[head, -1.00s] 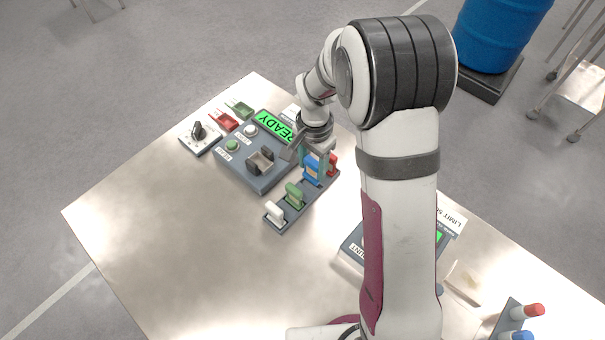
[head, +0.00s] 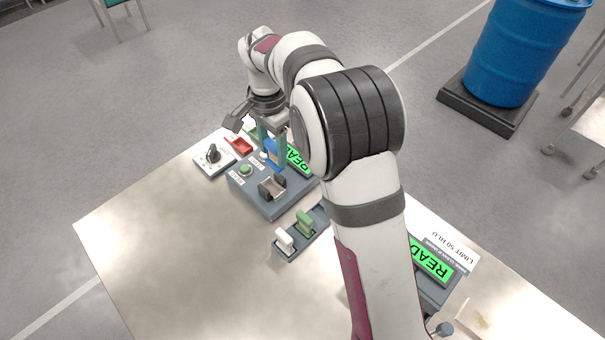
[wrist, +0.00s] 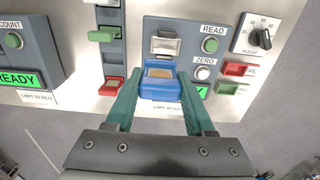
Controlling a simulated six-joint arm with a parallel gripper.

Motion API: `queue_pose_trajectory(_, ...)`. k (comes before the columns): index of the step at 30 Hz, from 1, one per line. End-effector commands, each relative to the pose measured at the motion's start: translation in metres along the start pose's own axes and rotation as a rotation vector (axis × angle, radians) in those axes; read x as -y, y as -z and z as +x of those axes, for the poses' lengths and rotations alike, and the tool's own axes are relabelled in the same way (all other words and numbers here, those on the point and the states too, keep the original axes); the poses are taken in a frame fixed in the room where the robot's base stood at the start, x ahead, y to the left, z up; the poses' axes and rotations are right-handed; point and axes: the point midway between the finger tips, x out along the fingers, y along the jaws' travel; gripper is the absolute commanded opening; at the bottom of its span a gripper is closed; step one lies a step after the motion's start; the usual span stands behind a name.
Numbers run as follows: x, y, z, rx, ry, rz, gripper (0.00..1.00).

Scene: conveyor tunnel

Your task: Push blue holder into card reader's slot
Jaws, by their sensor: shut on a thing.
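The blue holder (head: 271,154) is between the two teal fingers of my gripper (head: 270,142), which is shut on it. In the wrist view the blue holder (wrist: 160,84) shows between the fingertips (wrist: 158,96). The card reader (head: 242,192) is a blue-grey box with a raised slot (head: 272,187). The slot also shows in the wrist view (wrist: 165,44), just above the holder in the picture and apart from it. The holder is over the reader's display side. The holder's lower end is hard to make out.
A rack (head: 292,252) holds a green holder (head: 304,223) and a white holder (head: 284,239); a red holder (wrist: 111,86) shows in the wrist view. A dial box (head: 213,158) and a red tray (head: 239,146) stand beside the reader. The table's left part is clear.

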Motion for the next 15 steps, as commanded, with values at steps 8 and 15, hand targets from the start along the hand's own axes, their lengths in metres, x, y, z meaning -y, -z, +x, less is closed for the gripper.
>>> queue_pose_trajectory(8,0.01,-0.009,0.011,0.003,-0.002,0.004,0.0)
queue_pose_trajectory(15,0.01,-0.009,0.041,0.003,0.0,0.004,0.0)
